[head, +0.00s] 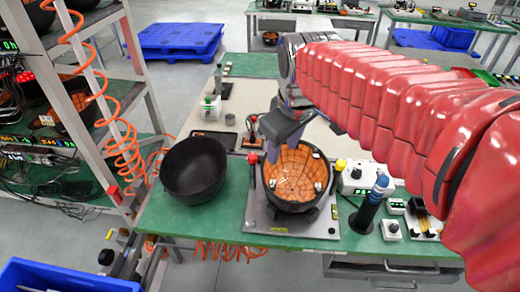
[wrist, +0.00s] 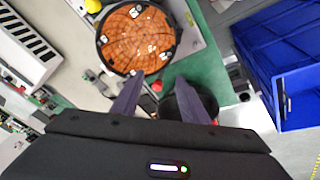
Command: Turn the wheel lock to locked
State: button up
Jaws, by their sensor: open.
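I cannot pick out a wheel lock for certain in either view. In the head view, a black knob-like part (head: 106,257) shows low on the left, by the foot of the rack (head: 150,115), too small to tell its state. My gripper (head: 280,138) is over the green workbench, above the back edge of a round orange-lined bowl in a fixture. In the wrist view my gripper (wrist: 155,82) has its two fingers apart with nothing between them. It is well away from the rack's foot.
The orange-lined bowl (head: 292,178) sits on a grey fixture plate with red (head: 252,158) and yellow (head: 340,164) ball knobs. An empty black bowl (head: 194,168) stands left of it. Orange coiled hoses (head: 122,150) hang beside the rack. A blue bin (head: 65,277) is at lower left.

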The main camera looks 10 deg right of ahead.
jog(key=w+f+n+g, duration=0.25)
jog(key=w+n, duration=0.35)
jog(key=w, duration=0.7)
jog(key=n+g, duration=0.1)
jog(key=n, duration=0.5)
send_over(261, 158)
notch_tip(261, 158, down, 9)
jog(key=shift+w, duration=0.1)
jog(key=shift+f, duration=0.1)
notch_tip(261, 158, down, 14)
jog(key=shift+r, duration=0.15)
jog(key=shift+c, duration=0.4)
